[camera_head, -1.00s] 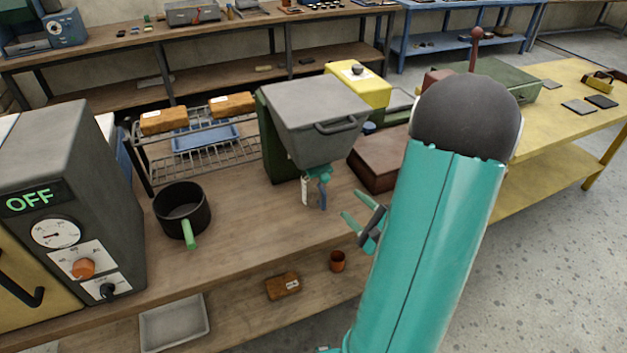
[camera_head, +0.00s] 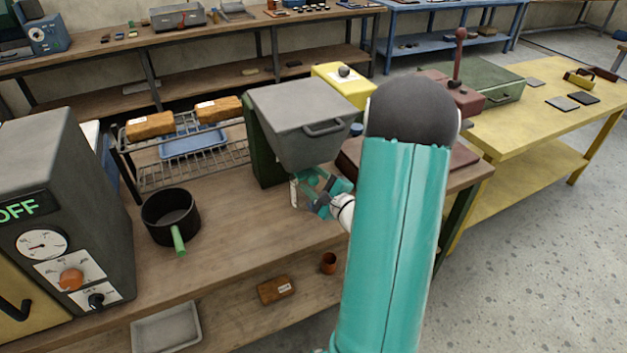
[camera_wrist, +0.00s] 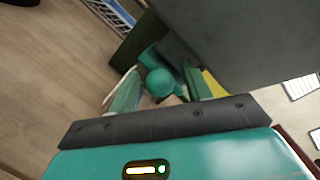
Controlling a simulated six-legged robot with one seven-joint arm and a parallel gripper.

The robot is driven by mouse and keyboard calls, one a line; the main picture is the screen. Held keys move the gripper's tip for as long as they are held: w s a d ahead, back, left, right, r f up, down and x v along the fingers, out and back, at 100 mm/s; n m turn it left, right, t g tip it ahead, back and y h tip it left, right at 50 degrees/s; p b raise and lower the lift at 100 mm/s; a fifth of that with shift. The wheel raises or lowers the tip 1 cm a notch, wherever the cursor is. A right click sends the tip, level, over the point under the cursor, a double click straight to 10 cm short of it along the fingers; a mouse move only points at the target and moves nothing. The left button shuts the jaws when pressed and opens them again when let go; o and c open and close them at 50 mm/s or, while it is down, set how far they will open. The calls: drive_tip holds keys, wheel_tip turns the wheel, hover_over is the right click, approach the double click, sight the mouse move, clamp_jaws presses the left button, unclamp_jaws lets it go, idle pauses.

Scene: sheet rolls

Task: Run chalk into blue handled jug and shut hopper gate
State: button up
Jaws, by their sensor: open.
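The grey hopper (camera_head: 305,118) stands on its dark green support on the wooden bench. My gripper (camera_head: 318,190) is just below the hopper's mouth, open. In the wrist view, a teal rounded part (camera_wrist: 158,82), seemingly the gate's handle, shows between my two fingers (camera_wrist: 160,100); I cannot tell whether they touch it. The gate's position is hidden. A pale strip (camera_head: 294,192) beside my gripper seems to be part of the jug under the hopper; its blue handle is hidden behind my gripper. No chalk is visible.
A black pot (camera_head: 170,216) with a green handle stands on the bench left of the hopper, beside a grey machine (camera_head: 62,190) reading OFF. A wire rack (camera_head: 195,168) stands behind. A dark red box (camera_head: 350,160) is close right of my gripper.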

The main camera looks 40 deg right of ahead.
drive_tip(key=shift+w, duration=0.1)
clamp_jaws()
